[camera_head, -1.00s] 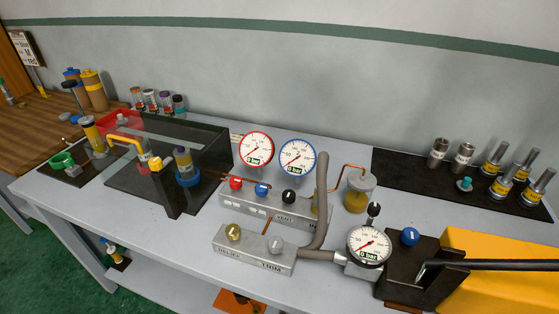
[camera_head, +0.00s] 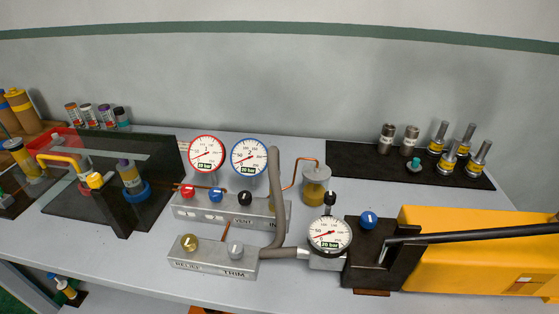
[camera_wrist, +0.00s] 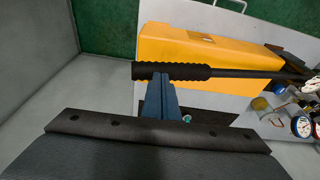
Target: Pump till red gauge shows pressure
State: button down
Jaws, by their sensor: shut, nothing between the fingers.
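The red gauge (camera_head: 206,154), with a red rim, stands at the back of the manifold and its display reads 20 bar. The blue-rimmed gauge (camera_head: 250,158) beside it reads 20 bar too. The pump's own gauge (camera_head: 330,235) also appears to read 20 bar. The black pump lever (camera_head: 470,236) runs right across the yellow pump body (camera_head: 440,262). In the wrist view, my gripper (camera_wrist: 160,82) is shut and empty, its fingertips at the lever's ribbed grip (camera_wrist: 185,71); I cannot tell whether they touch. My gripper is out of the head view.
The manifold has red (camera_head: 187,191), blue (camera_head: 216,196) and black (camera_head: 245,199) knobs. A relief/trim block (camera_head: 212,262) sits in front. A dark mat (camera_head: 345,165) with metal fittings lies at the back right. A dark transparent guard (camera_head: 150,165) stands left.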

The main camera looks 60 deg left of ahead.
jog(key=shift+f, duration=0.1)
jog(key=shift+w+d+f+b, duration=0.15)
jog(key=shift+f+b, duration=0.25)
jog(key=shift+f, duration=0.35)
jog(key=shift+w+d+f+b, duration=0.1)
jog(key=shift+f+b, duration=0.3)
jog(key=shift+f, duration=0.35)
jog(key=shift+w+d+f+b, duration=0.15)
jog(key=shift+f+b, duration=0.25)
jog(key=shift+f, duration=0.35)
